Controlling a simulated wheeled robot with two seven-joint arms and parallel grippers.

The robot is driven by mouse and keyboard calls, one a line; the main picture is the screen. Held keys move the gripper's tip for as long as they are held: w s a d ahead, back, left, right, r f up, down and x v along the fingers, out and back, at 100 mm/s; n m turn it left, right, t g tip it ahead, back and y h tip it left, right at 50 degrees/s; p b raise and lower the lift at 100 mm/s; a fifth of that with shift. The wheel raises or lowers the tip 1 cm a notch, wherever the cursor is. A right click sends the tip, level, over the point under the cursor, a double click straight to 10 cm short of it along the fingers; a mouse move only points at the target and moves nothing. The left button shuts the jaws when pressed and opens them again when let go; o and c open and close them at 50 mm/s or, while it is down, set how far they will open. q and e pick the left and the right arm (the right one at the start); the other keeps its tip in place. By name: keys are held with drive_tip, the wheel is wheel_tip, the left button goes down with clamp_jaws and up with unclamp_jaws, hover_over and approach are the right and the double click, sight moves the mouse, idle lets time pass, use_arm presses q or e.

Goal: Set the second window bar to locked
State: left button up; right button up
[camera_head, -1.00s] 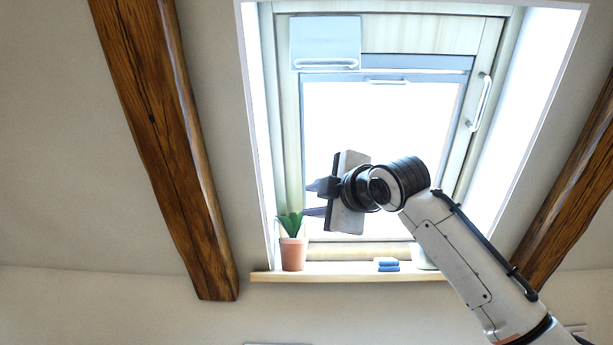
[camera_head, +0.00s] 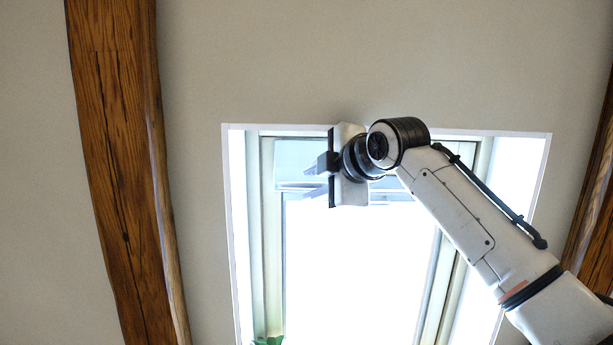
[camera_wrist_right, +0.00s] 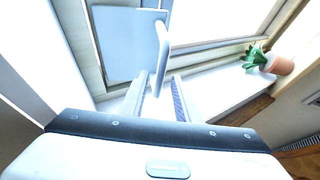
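The window (camera_head: 272,240) is set in a sloped ceiling. A pale grey panel (camera_head: 292,152) with a white bar is at its upper left; the right wrist view shows the panel (camera_wrist_right: 118,42) and its bar (camera_wrist_right: 162,48) closer. My right gripper (camera_head: 312,178) is at the panel. In the right wrist view, its two fingers (camera_wrist_right: 159,88) are apart, with the bar's near end seen between them; I cannot tell whether they touch it. My arm hides part of the window's top and right side. I cannot tell which bar is the second. My left gripper is not in view.
Dark wooden beams (camera_head: 115,150) run along the left and right. A potted plant (camera_wrist_right: 280,64) stands on the window sill, with only its leaves (camera_head: 268,340) at the bottom edge of the head view. The wall above the window is clear.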

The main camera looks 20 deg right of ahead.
sight(308, 185)
drive_tip(key=shift+p+x, duration=0.6)
drive_tip(key=shift+x, duration=1.05)
drive_tip(key=shift+c, duration=0.2)
clamp_jaws()
